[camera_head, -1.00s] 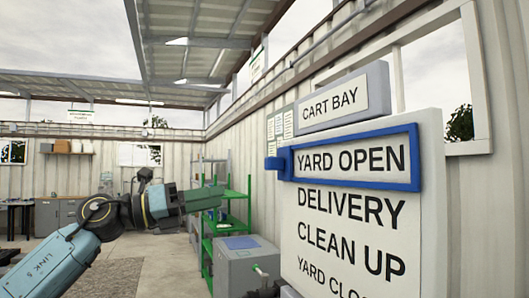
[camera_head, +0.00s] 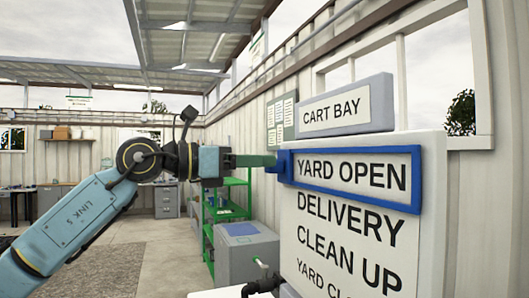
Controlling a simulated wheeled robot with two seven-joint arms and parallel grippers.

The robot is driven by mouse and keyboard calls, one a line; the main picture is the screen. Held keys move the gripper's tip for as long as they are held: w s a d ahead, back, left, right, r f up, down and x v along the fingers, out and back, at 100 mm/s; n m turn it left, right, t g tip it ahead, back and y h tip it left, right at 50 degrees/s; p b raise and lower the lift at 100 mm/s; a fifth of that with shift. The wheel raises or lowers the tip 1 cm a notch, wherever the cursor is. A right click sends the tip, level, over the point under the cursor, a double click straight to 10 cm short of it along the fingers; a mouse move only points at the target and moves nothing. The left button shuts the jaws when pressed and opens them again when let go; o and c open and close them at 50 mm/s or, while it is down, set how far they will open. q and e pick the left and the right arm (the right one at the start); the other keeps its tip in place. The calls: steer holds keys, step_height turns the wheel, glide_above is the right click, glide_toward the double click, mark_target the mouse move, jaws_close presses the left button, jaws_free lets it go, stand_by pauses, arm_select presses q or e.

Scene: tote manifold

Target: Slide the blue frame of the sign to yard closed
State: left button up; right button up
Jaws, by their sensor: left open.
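The white sign board (camera_head: 365,252) stands at the right, with the lines YARD OPEN, DELIVERY, CLEAN UP and a partly cut-off YARD CLO... at the bottom edge. The blue frame (camera_head: 419,180) surrounds YARD OPEN, the top line. A blue tab (camera_head: 283,166) sticks out from its left end. My left gripper (camera_head: 271,161) comes in from the left, level with the tab. Its green fingers are open and their tips reach the tab; whether they touch it cannot be told. A dark piece at the bottom edge may be part of my right arm; its gripper does not show.
A CART BAY plate (camera_head: 345,106) tops the sign. A grey cabinet (camera_head: 244,262) and a green shelf rack (camera_head: 230,192) stand behind, left of the sign. The corrugated wall (camera_head: 480,215) runs behind it. Open floor (camera_head: 150,262) lies at the left.

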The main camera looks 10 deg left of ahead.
arm_select(q)
steer(key=shift+x, duration=1.1)
jaws_close()
